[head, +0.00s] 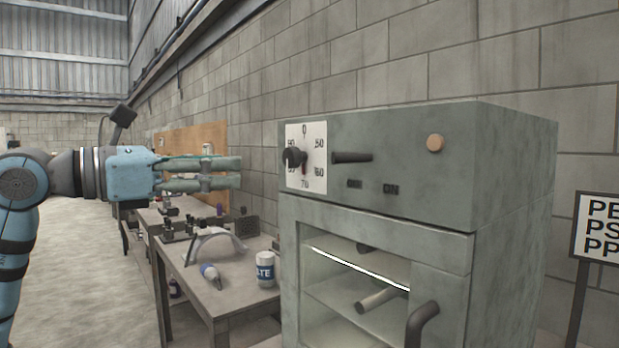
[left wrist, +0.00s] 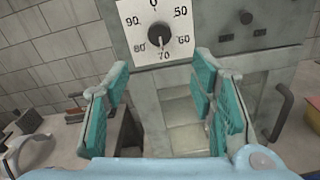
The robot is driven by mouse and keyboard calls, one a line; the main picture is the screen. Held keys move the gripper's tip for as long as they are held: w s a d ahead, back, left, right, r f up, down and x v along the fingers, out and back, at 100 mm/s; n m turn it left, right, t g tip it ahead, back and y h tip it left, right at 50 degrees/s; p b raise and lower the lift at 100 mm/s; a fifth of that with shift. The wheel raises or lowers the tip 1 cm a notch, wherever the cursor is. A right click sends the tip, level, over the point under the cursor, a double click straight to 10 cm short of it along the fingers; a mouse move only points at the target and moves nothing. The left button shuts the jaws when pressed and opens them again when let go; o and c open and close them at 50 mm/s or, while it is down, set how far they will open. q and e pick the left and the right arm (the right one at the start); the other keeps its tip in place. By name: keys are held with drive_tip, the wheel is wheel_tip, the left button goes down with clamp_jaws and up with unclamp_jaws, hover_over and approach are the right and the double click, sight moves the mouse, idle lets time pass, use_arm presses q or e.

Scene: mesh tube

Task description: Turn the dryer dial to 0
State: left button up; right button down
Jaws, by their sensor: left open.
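The dryer (head: 420,160) is a grey-green cabinet at the right in the head view. Its dial (head: 293,157) is a black round knob on a white plate numbered 0 and 50 to 90, at the panel's left end. In the left wrist view, the dial (left wrist: 159,38) sits at top centre, and its light pointer mark points down near 70. The 0 is at the top, partly cut off. My left gripper (head: 240,172) is open and empty, left of the dial and apart from it. In the left wrist view, its teal fingers (left wrist: 162,75) spread below the dial. My right gripper is out of view.
A dark lever (head: 352,157) sticks out right of the dial. The dryer door has a window and a handle (head: 420,325). A workbench (head: 225,300) with a white jar (head: 265,269) and tools stands left of the dryer. A sign (head: 598,228) stands at the right.

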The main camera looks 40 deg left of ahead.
use_arm(q)
drive_tip(key=p, duration=0.5)
approach(287, 160)
drive_tip(key=w+d+r, duration=0.1)
drive_tip(key=w, duration=0.1)
drive_tip(key=p+x, duration=0.2)
drive_tip(key=x, duration=0.1)
drive_tip(key=p+x, duration=0.3)
drive_tip(key=x, duration=0.1)
drive_tip(key=shift+w+a+f, duration=0.15)
drive_tip(key=shift+w+f, duration=0.1)
drive_tip(key=shift+w, duration=0.05)
drive_tip(key=shift+w+d+f+p, duration=0.15)
drive_tip(key=shift+w+d+p, duration=0.05)
drive_tip(key=shift+w+p, duration=0.1)
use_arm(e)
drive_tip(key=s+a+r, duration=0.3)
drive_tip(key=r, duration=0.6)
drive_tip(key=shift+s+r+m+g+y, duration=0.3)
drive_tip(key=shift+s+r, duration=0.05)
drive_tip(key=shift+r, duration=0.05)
use_arm(q)
drive_tip(key=c, duration=1.2)
